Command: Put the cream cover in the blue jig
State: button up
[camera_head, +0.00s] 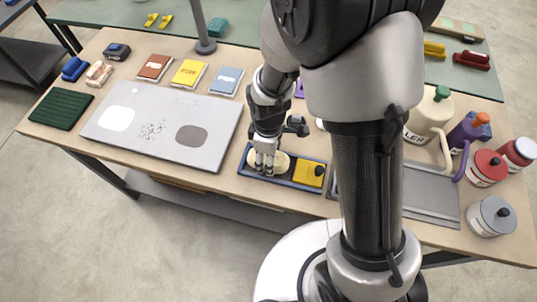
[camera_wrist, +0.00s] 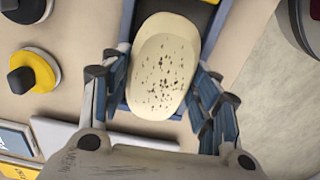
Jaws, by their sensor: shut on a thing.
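The cream cover (camera_wrist: 163,68) is a rounded oval piece with dark specks on its top. It also shows in the head view (camera_head: 281,161), partly hidden by my fingers. My gripper (camera_head: 266,166) points down and is shut on the cover, with a finger on each long side in the wrist view (camera_wrist: 162,75). The blue jig (camera_head: 284,184) is a long dark tray with a blue rim. The cover is at the jig's left end, lengthwise between its long rims. I cannot tell whether it rests on the jig floor or is slightly above it.
A grey panel (camera_head: 165,123) lies to the left. A grey tray (camera_head: 430,192), jars and a jug (camera_head: 428,115) are at the right.

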jog(key=shift+f+b, duration=0.3)
jog(key=shift+f, duration=0.2)
jog(key=o, duration=1.1)
jog(key=shift+r, duration=0.15)
notch_tip(320, 180, up, 13)
jog(key=p, duration=0.5)
jog(key=shift+r, duration=0.15)
notch_tip(320, 180, up, 6)
jog(key=m+t, duration=0.1)
jog(key=m, duration=0.2)
send_over(279, 160)
jog(key=s+d+r+m+t, duration=0.1)
jog(key=s+d+r+m, duration=0.1)
jog(key=s+r+m, duration=0.1)
jog(key=s+d+r+m+t, duration=0.1)
jog(key=s+d+r+m, duration=0.2)
jog(key=s+r+m, duration=0.1)
jog(key=s+d+r+m+t, duration=0.1)
jog(key=s+d+r+m, duration=0.2)
jog(key=s+r+m, duration=0.1)
jog(key=shift+s+r, duration=0.65)
